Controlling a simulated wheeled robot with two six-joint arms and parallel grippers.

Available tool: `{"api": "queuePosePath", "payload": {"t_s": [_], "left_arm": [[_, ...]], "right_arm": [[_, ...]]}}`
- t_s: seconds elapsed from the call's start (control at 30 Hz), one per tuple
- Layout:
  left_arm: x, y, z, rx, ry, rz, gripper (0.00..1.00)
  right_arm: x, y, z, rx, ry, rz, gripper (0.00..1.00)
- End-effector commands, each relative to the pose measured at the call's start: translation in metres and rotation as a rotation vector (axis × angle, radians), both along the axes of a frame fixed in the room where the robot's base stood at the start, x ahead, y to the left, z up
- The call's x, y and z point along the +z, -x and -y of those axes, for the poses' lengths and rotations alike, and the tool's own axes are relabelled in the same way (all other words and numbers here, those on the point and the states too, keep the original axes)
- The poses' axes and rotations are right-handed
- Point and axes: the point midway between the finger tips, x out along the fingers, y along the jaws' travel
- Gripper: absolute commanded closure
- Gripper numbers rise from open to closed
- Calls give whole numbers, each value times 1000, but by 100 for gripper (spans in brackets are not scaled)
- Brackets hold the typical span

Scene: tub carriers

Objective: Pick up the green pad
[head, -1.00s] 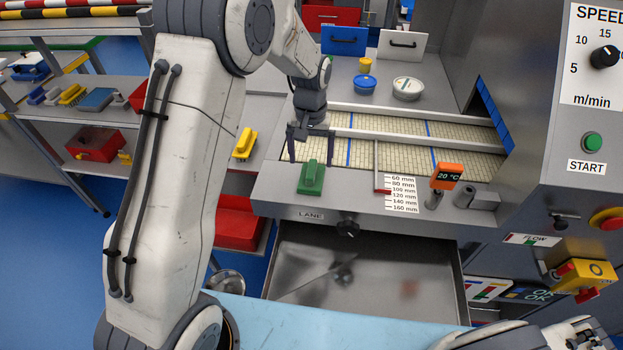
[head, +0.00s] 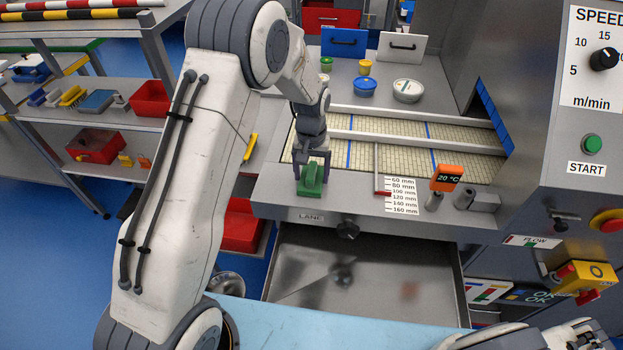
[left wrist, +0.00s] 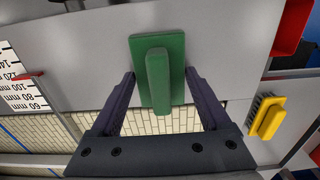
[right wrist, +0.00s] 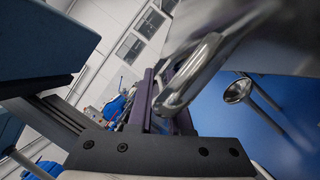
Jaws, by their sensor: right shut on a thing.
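The green pad (head: 311,184), a flat block with a raised grip bar, lies on the grey ledge in front of the tiled conveyor. My left gripper (head: 311,176) is right over it, pointing down. In the left wrist view, the open left fingers (left wrist: 160,74) stand on both sides of the pad's grip (left wrist: 157,80), with gaps on each side. My right gripper (right wrist: 165,88) shows in the right wrist view, shut on a shiny metal handle (right wrist: 190,75); its exact contact is partly hidden.
An open metal drawer (head: 365,237) is below the ledge. A lane stop rod (head: 377,165), a scale label and an orange 20 °C display (head: 446,177) stand right of the pad.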

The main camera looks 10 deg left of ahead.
Motion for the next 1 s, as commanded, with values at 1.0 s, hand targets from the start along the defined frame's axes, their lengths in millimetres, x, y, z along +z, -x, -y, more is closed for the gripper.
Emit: {"api": "queuePosePath", "payload": {"t_s": [1.0], "left_arm": [[101,0,0,0,0,0,87]], "right_arm": [[1,1,0,2,-2,1,100]]}}
